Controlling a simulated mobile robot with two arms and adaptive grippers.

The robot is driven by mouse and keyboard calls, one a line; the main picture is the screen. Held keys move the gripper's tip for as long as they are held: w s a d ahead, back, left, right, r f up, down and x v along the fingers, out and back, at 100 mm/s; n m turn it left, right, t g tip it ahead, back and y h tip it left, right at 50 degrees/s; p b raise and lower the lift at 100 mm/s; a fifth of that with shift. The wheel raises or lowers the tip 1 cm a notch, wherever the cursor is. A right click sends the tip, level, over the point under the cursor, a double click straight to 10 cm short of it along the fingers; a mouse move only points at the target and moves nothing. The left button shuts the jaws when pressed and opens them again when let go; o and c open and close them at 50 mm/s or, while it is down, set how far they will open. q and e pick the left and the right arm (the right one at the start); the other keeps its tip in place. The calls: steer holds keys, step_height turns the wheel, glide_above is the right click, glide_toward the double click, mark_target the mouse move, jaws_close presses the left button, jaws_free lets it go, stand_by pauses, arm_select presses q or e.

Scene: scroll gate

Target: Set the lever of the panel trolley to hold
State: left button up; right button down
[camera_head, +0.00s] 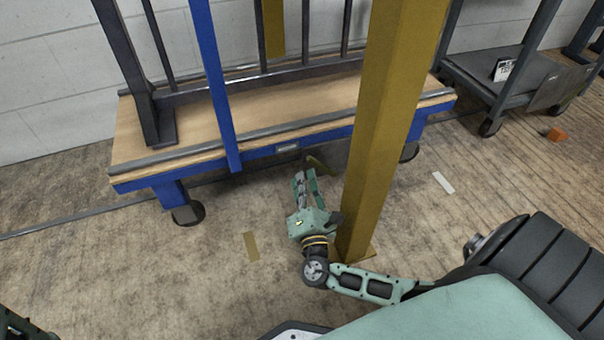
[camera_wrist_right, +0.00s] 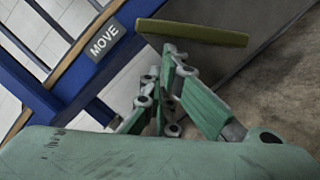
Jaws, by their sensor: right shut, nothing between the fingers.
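The panel trolley (camera_head: 240,148) has a blue frame and a wooden deck, and stands against the wall in the head view. Its lever (camera_head: 318,164) is an olive bar below the front edge; in the wrist view the bar (camera_wrist_right: 195,32) lies across, just beyond my fingertips. A label reading MOVE (camera_wrist_right: 103,40) is on the blue edge beside it. My right gripper (camera_head: 305,174) is shut and empty, close to the lever; whether it touches cannot be told. It also shows in the wrist view (camera_wrist_right: 172,60). No HOLD label is readable.
A thick yellow post (camera_head: 385,120) stands just right of my right gripper, in front of the trolley, hiding part of it. A grey cart (camera_head: 500,75) stands at the back right, near a small orange block (camera_head: 556,134). The floor left of my right arm is clear.

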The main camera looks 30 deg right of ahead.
steer(key=shift+r, duration=0.15)
steer(key=shift+s+d+r+p, duration=0.1)
steer(key=shift+d+r+p, duration=0.15)
steer(key=shift+r+p, duration=0.35)
